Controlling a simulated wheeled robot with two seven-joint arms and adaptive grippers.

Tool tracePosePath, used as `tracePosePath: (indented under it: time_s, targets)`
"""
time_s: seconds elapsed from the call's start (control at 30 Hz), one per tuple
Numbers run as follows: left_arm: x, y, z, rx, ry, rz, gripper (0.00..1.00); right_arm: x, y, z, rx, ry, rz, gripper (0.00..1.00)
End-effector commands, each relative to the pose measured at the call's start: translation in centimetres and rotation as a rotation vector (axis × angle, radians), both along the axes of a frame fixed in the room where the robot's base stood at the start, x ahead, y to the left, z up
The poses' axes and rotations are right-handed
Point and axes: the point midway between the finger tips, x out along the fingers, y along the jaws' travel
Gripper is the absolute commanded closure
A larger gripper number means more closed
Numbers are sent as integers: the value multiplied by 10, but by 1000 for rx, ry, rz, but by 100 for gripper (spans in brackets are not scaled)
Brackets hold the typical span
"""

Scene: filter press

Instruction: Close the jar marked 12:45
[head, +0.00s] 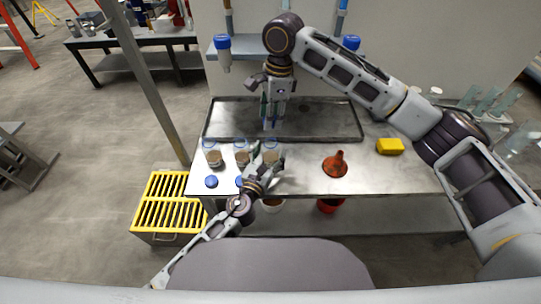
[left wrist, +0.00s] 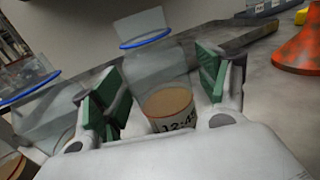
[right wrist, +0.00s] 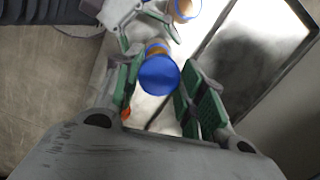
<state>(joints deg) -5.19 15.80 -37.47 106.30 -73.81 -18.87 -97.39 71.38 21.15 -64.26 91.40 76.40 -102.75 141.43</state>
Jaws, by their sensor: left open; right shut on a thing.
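The jar marked 12:45 (left wrist: 170,100) stands upright in the left wrist view, with tan contents, a blue ring at its neck and no lid on it. It is the rightmost of three jars in the head view (head: 271,154). My left gripper (head: 266,162) is open, its green-padded fingers on either side of this jar. My right gripper (head: 272,112) is above and behind the jar, pointing down, shut on a blue lid (right wrist: 158,75). In the right wrist view the lid partly hides tan jar contents beyond it.
Two more jars (head: 213,154) (head: 242,153) stand to the left. Blue lids (head: 211,182) (head: 239,181) lie before them. A dark-rimmed tray (head: 330,136) is behind. An orange-red funnel (head: 335,164) and yellow sponge (head: 390,146) are right. A yellow slatted crate (head: 160,202) stands on the floor.

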Motion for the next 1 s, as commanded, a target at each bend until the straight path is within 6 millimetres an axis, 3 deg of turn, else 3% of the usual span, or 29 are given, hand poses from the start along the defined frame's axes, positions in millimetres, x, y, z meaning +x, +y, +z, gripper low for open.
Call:
tracePosePath:
  time_s: [0.13,0.67,1.0]
  targets:
    - [0,0,0,0,0,0,26,0,0,0,0,0,0,69]
    - [0,0,0,0,0,0,94,0,0,0,0,0,0,69]
    - [0,0,0,0,0,0,94,-1,1,-18,0,-3,0,69]
